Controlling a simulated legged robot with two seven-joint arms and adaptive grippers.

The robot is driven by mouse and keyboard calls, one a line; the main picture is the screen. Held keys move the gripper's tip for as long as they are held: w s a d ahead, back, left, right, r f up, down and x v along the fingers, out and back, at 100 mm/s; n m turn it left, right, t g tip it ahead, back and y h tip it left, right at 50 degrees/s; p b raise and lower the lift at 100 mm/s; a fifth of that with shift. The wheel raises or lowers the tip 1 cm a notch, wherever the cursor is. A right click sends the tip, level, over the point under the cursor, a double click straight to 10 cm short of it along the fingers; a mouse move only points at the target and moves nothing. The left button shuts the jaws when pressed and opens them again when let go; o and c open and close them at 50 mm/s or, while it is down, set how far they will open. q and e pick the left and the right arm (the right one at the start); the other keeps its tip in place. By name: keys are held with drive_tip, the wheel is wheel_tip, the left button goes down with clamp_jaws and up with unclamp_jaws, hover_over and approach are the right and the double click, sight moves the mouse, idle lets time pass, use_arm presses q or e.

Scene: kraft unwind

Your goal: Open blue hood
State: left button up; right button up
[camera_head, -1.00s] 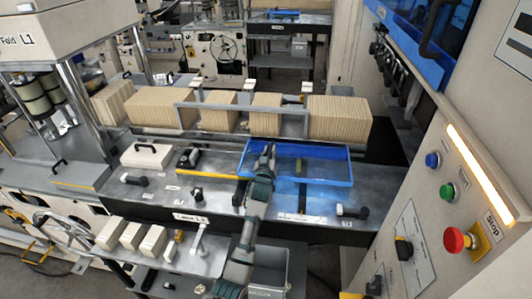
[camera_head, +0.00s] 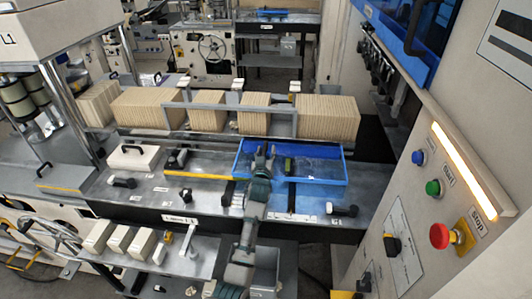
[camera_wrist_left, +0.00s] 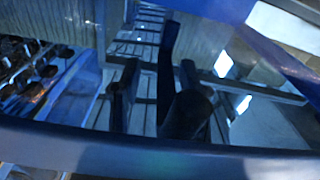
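A low blue see-through hood (camera_head: 325,179) with a blue rim lies flat over the middle of the machine table. My left gripper (camera_head: 262,151) is over the left part of it, its two fingers apart with a gap between them. I cannot tell whether it touches the hood. A small dark green and black piece (camera_head: 288,165) shows just right of the fingers. The left wrist view is blue-tinted and close up, with dark upright shapes (camera_wrist_left: 188,112) and a wide dark blue band across the bottom (camera_wrist_left: 150,150). My right gripper is not in view.
Stacked kraft sheets (camera_head: 328,117) stand behind the hood, along a grey frame (camera_head: 228,109). A control panel (camera_head: 415,220) with a red stop button (camera_head: 440,236) rises at the right. Another blue cover (camera_head: 403,35) with a dark handle is at upper right. White blocks (camera_head: 118,238) sit front left.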

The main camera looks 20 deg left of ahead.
use_arm(q)
drive_tip(key=shift+s+a, duration=0.2)
drive_tip(key=shift+s, duration=0.35)
drive_tip(key=d+v, duration=0.1)
drive_tip(key=v, duration=1)
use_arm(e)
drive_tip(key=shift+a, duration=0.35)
use_arm(q)
drive_tip(key=shift+w+a, duration=0.1)
drive_tip(key=shift+a, duration=0.2)
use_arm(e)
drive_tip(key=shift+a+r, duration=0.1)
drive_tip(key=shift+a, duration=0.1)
use_arm(q)
drive_tip(key=shift+f, duration=0.15)
